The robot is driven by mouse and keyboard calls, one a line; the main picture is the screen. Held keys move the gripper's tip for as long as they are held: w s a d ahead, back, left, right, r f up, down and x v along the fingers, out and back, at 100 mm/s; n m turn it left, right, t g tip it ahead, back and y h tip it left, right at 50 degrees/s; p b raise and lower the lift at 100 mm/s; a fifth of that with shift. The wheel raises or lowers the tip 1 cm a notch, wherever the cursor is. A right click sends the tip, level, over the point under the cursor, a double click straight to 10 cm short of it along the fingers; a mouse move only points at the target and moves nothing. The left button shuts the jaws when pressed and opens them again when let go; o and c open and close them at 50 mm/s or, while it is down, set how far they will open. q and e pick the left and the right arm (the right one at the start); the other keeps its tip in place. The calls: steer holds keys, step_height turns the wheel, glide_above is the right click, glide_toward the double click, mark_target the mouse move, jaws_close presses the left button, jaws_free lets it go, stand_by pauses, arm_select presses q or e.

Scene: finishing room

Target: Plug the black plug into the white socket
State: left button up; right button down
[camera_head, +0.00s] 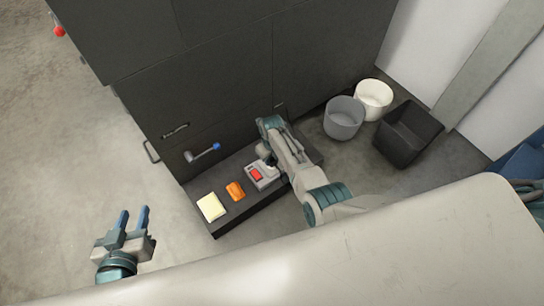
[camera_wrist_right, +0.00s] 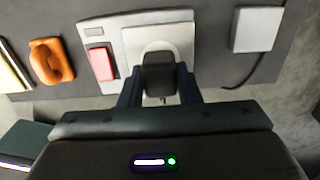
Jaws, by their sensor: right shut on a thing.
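The black plug (camera_wrist_right: 158,73) is between the fingers of my right gripper (camera_wrist_right: 160,80) in the right wrist view. It sits in front of the round face of the white socket (camera_wrist_right: 176,36), covering its middle. I cannot tell whether the pins are inside it or just in front. In the head view the socket plate (camera_head: 263,180) lies on the dark ledge, with my right gripper (camera_head: 266,157) right over it; the plug is mostly hidden there. My left gripper (camera_head: 132,218) is open and empty over the floor at the lower left.
A red switch (camera_wrist_right: 102,64) is beside the socket. An orange object (camera_head: 235,191) and a pale yellow block (camera_head: 210,207) lie on the ledge. A white box (camera_wrist_right: 258,29) with a dark cable is at right. Grey (camera_head: 343,118), white (camera_head: 374,99) and black (camera_head: 408,134) bins stand behind.

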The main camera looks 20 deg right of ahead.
steer(key=shift+f+b, duration=0.3)
steer(key=shift+f, duration=0.35)
stand_by(1.1)
steer(key=c, duration=1.7)
jaws_free()
steer(key=o, duration=1.3)
steer(key=shift+r, duration=0.1)
steer(key=shift+r+p, duration=3.45)
steer(key=shift+p, duration=0.2)
